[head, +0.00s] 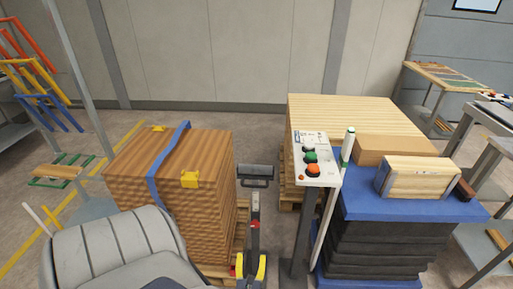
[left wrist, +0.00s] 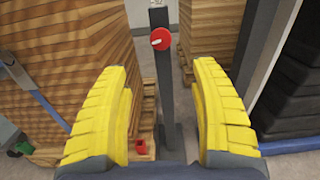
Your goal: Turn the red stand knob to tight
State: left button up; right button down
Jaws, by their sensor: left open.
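The red stand knob (left wrist: 161,39) is a round disc with a white mark pointing left, on a dark upright post (left wrist: 166,90). In the head view the knob (head: 254,224) shows small on the post, under a dark head piece (head: 256,172). My left gripper (head: 250,266) is low in front of the post, its yellow fingers pointing up toward the knob. In the left wrist view the left gripper (left wrist: 160,75) is open and empty, with the knob beyond the fingertips and not touched. My right gripper is not in view.
A strapped wooden stack (head: 170,165) on a pallet stands close left of the post. A control panel (head: 313,160) on its own stand and a blue-topped black stack (head: 375,245) are on the right. Pale boards (head: 350,115) lie behind.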

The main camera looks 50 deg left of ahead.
aim_at(255, 225)
pick_arm(q)
jog(key=x, duration=1.7)
jog(key=shift+w+f, duration=0.1)
jog(key=shift+c, duration=0.3)
jog(key=c, duration=1.2)
jog(key=shift+o, duration=0.2)
